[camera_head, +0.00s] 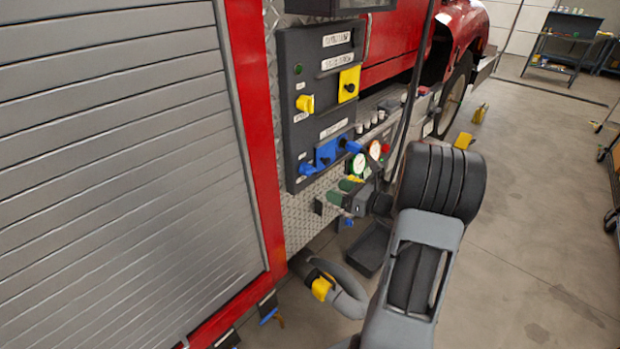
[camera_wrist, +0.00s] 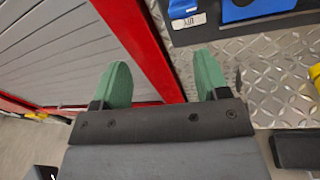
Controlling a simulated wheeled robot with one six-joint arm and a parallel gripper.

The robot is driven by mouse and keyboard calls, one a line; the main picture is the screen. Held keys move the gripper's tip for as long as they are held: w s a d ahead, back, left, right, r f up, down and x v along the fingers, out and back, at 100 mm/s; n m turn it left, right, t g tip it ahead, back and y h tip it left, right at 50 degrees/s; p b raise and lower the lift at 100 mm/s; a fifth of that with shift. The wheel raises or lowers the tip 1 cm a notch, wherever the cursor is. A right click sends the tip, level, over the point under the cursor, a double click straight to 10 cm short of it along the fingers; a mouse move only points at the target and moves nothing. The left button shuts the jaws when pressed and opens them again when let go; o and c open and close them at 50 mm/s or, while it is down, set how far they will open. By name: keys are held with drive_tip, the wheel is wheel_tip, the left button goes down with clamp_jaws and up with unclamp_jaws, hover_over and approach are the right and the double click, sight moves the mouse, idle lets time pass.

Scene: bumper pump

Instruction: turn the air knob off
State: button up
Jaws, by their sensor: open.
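A dark control panel (camera_head: 310,110) on the truck's side carries a yellow knob (camera_head: 305,104) at left and a black knob on a yellow plate (camera_head: 348,84) at right. Lower down are a blue knob (camera_head: 308,169), a blue plate (camera_head: 326,153) and another blue knob (camera_head: 349,145). The labels are too small to tell which knob is for air. My gripper (camera_head: 342,191) is below the panel, apart from the knobs. In the wrist view its green fingers (camera_wrist: 162,70) are spread and empty. Blue parts (camera_wrist: 183,9) of the panel show at that view's top edge.
Gauges (camera_head: 358,164) and fittings sit right of the panel, near my gripper. A grey hose (camera_head: 346,300) and a black tray (camera_head: 368,248) are below. A roller shutter (camera_head: 110,150) with a red frame (camera_head: 250,120) is at left. The floor (camera_head: 530,220) at right is largely clear.

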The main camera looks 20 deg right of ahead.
sight(310, 173)
drive_tip(key=w+a, duration=0.1)
drive_tip(key=w, duration=0.3)
drive_tip(key=w+a+m+p, duration=0.1)
drive_tip(key=w, duration=0.3)
drive_tip(key=w+a+f+m+t+h+p, duration=0.1)
drive_tip(key=w+a, duration=0.1)
drive_tip(key=w, duration=0.2)
drive_tip(key=shift+w, duration=0.25)
drive_tip(key=c, duration=0.8)
drive_tip(key=shift+c, duration=0.2)
